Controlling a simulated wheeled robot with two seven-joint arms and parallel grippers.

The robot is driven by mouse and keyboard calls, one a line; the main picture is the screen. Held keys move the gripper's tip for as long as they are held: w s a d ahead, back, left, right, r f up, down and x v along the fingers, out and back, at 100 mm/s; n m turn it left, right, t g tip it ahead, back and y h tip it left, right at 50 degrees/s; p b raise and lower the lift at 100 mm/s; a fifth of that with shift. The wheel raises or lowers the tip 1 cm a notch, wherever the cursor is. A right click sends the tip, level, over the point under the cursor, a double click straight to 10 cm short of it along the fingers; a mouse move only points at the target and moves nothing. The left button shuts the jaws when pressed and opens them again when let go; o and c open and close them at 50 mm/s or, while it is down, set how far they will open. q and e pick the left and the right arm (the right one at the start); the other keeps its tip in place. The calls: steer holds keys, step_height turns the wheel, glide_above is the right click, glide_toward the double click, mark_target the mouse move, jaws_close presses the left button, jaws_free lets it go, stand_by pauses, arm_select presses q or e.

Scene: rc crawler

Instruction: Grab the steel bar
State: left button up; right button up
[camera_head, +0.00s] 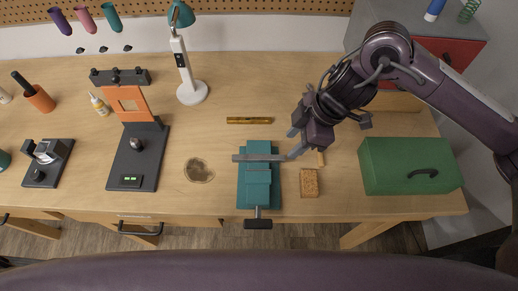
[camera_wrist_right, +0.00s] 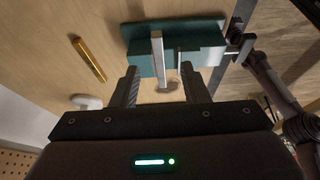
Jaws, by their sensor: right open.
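The steel bar (camera_head: 248,157) is a grey flat bar lying across the top of the teal vise (camera_head: 246,190) on the workbench. In the right wrist view the bar (camera_wrist_right: 157,48) shows above the teal vise body (camera_wrist_right: 207,44). My right gripper (camera_head: 292,143) is open and empty, with its fingertips close to the bar's right end. In the right wrist view the bar's near end appears between the two fingers (camera_wrist_right: 160,72). I cannot tell if a finger touches it. My left gripper is not in view.
A brown sponge-like block (camera_head: 309,184) and a green toolbox (camera_head: 408,165) stand right of the vise. A yellow level (camera_head: 250,120) lies behind it. A white lamp (camera_head: 191,92) and a dark stand with an orange frame (camera_head: 137,150) are to the left. Bench around the round stain (camera_head: 199,170) is clear.

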mark_target(278, 157)
steer(key=x, duration=0.7)
steer(key=shift+w+f, duration=0.2)
steer(key=shift+f, duration=0.1)
jaws_close()
